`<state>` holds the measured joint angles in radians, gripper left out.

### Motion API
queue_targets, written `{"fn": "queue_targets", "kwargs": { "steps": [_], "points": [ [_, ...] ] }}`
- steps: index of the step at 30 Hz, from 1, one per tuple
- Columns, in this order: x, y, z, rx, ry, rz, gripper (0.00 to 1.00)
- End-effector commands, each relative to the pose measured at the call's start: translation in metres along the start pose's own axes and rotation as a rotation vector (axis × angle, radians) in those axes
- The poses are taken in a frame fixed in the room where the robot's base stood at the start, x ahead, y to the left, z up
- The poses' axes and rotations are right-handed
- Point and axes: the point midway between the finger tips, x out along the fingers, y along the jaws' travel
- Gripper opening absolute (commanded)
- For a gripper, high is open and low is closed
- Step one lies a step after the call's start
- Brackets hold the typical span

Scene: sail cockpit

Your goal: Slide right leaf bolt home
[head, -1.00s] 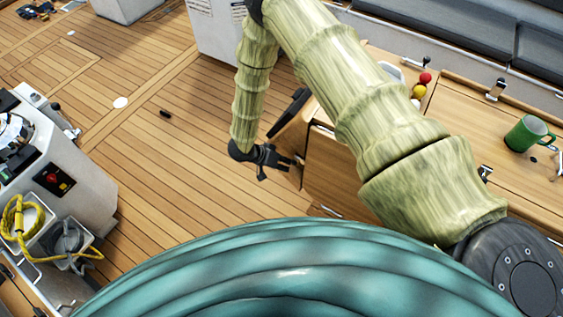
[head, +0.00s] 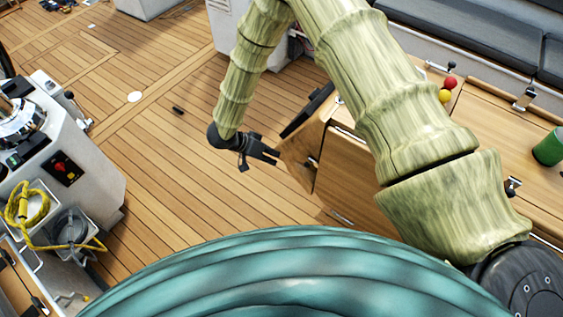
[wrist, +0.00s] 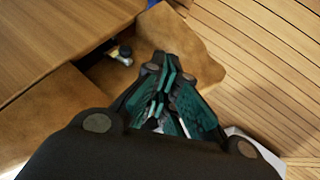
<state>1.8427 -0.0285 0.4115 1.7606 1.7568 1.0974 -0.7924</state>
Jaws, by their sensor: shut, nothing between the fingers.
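My gripper (head: 274,157) is shut and empty, beside the near-left end of the wooden cockpit table (head: 345,175). In the wrist view its dark teal fingers (wrist: 160,76) come together in front of a wooden leaf panel (wrist: 195,48). The angled leaf (head: 297,158) also shows in the head view, just right of the fingertips. A small dark fitting with a pale metal part (wrist: 122,55) sits in the shadow under the tabletop, left of the fingers; it may be the bolt. I cannot tell how far it is slid.
A green mug (head: 549,147), a red ball (head: 450,83) and a yellow ball (head: 445,97) are on the table. A console (head: 75,150) with yellow rope stands at the left. The plank deck (head: 150,160) between is mostly clear.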

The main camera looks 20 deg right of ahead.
Motion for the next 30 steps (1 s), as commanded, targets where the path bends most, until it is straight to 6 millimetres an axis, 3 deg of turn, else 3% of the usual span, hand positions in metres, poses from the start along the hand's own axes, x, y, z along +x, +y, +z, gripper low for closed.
{"fn": "queue_targets", "kwargs": {
  "steps": [10, 25, 30],
  "points": [
    [-0.02, 0.002, -0.001, 0.002, -0.001, 0.002, 0.0],
    [-0.019, 0.002, -0.001, 0.002, -0.001, 0.002, 0.0],
    [-0.005, 0.007, -0.002, -0.019, 0.033, -0.023, 0.0]
  ]
}}
